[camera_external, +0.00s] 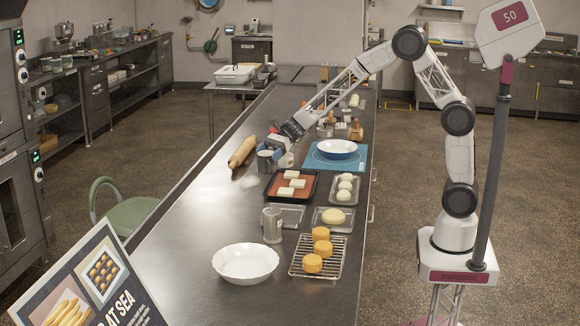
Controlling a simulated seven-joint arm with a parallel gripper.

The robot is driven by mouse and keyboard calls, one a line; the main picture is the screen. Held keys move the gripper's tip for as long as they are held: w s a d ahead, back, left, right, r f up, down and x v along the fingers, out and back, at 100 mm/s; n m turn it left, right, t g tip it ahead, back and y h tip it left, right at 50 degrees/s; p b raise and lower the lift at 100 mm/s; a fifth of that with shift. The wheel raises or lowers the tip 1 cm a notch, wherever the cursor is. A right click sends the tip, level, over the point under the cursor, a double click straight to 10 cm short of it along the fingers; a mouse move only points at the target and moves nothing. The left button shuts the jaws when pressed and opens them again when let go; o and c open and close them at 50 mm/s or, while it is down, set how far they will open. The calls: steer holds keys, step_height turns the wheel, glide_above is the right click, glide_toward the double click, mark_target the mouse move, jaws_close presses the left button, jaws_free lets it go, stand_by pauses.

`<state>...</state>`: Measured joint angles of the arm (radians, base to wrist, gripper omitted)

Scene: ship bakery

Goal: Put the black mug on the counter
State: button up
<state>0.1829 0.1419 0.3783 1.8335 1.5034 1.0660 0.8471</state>
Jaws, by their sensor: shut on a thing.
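The black mug (265,162) looks dark grey and small, beside the left edge of the blue mat and just right of the rolling pin. My gripper (276,150) reaches down to it from the upper right and is shut on it. The fingers hide part of the mug. I cannot tell whether its base touches the counter (200,220), a long steel worktop.
A baking tray (271,194) with white pieces is just in front. A white-and-blue bowl (337,148) sits on the blue mat (353,163). The counter's left side is clear.

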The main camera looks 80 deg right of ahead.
steer(key=w, duration=0.8)
steer(key=shift+f, duration=0.35)
steer(key=shift+w, duration=0.1)
steer(key=shift+f, duration=1.75)
steer(key=shift+f, duration=0.1)
steer(key=o, duration=0.9)
